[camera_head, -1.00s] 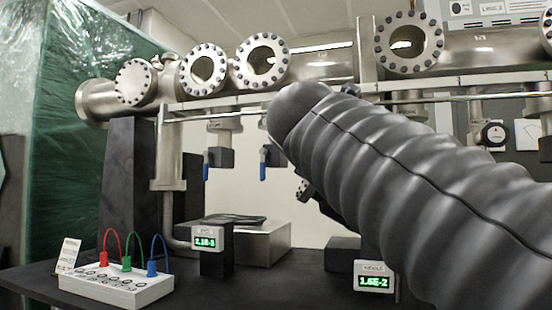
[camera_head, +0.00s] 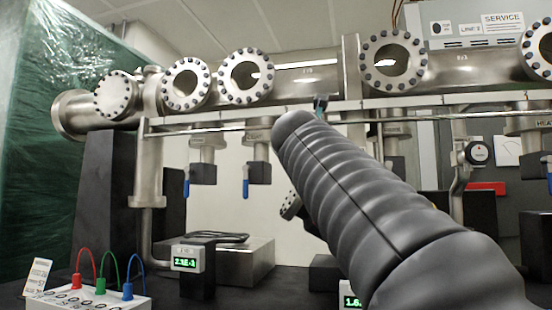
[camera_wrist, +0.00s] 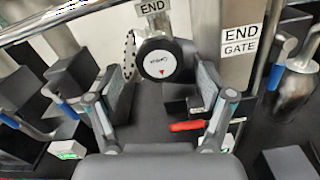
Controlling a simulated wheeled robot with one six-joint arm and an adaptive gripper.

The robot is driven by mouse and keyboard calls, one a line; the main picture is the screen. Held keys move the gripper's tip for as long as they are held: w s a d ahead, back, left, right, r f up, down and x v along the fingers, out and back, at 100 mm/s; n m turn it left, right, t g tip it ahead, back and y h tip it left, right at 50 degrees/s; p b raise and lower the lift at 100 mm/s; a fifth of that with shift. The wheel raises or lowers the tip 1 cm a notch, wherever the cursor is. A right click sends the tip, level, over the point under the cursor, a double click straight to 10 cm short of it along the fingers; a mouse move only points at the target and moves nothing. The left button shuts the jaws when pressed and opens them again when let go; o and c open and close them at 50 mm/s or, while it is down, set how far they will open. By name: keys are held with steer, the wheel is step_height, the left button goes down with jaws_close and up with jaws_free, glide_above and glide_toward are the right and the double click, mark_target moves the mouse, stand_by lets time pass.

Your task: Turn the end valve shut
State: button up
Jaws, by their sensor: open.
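The end valve shows in the wrist view as a round knob (camera_wrist: 159,63) with a white face and a small red pointer at its lower edge. An END tag (camera_wrist: 152,7) is above it, and an END GATE label (camera_wrist: 240,39) is on the metal to its right. My gripper (camera_wrist: 164,88) is open, its fingers on either side of the knob in the picture; I cannot tell whether they touch it. In the head view my arm hides most of my gripper. A similar white-faced knob (camera_head: 477,153) shows at the right there.
A red handle (camera_wrist: 190,126) lies below the knob, close to my right finger. Blue-handled valves (camera_head: 246,187) hang under the steel pipe (camera_head: 310,82). A rail (camera_head: 270,118) runs along it. A green readout (camera_head: 186,258) and a box with coloured leads (camera_head: 95,298) are on the bench.

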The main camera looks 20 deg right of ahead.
steer(key=shift+x, duration=1.55)
steer(key=c, duration=1.2)
